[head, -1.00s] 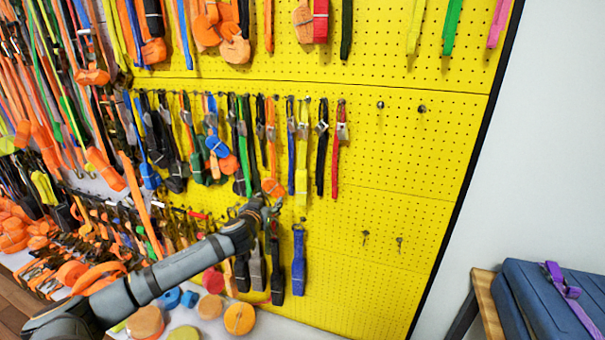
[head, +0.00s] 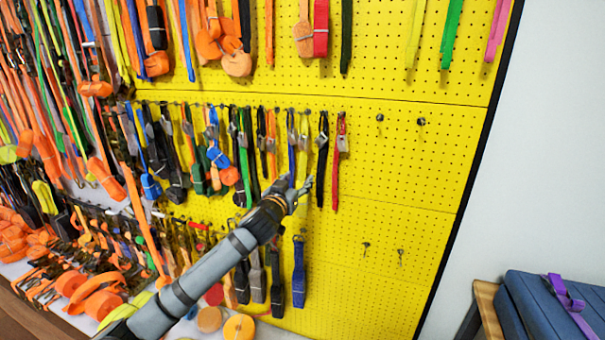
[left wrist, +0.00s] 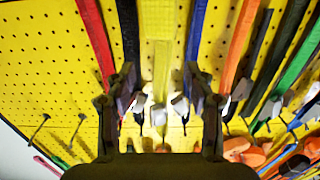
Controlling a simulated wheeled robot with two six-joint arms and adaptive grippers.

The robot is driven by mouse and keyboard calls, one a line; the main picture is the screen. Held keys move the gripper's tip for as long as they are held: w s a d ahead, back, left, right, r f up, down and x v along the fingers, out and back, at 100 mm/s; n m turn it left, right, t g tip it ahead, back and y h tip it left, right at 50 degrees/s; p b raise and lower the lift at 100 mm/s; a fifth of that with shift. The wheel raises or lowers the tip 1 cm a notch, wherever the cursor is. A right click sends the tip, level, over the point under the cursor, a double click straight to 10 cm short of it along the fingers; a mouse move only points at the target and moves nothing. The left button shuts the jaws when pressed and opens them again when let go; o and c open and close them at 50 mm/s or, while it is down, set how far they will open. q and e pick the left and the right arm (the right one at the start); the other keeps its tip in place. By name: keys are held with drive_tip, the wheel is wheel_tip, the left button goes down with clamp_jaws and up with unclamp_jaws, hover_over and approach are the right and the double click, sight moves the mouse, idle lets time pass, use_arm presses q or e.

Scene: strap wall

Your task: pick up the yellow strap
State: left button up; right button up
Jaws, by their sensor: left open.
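The yellow strap (head: 303,155) hangs from a hook in the middle row of the yellow pegboard, between a blue strap (head: 292,155) and a black strap (head: 322,160). In the head view my left gripper (head: 297,188) is at the lower part of the yellow strap and hides some of it. In the left wrist view my left gripper (left wrist: 160,88) is open, with the yellow strap (left wrist: 160,65) showing between its two fingers. The black strap (left wrist: 128,25) and blue strap (left wrist: 196,30) show beside the fingers. I cannot tell contact. My right gripper is not in view.
A red strap (head: 340,165) hangs to the right. Two bare hooks (head: 421,122) are farther right. A dark blue strap (head: 298,272) hangs below my gripper. Many straps crowd the left. A blue case (head: 550,305) stands at lower right.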

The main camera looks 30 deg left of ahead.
sight(302, 174)
use_arm(q)
drive_tip(key=shift+w, duration=0.2)
drive_tip(key=shift+w+a+r+p, duration=0.15)
drive_tip(key=shift+w+a+p, duration=0.1)
drive_tip(key=shift+p, duration=0.1)
drive_tip(key=p+x, duration=0.2)
drive_tip(key=x, duration=0.2)
drive_tip(key=shift+w+f, duration=0.25)
drive_tip(key=shift+w, duration=0.1)
drive_tip(key=shift+s+r, duration=0.1)
drive_tip(key=shift+s, duration=0.1)
drive_tip(key=c, duration=0.4)
drive_tip(key=shift+w, duration=0.1)
clamp_jaws()
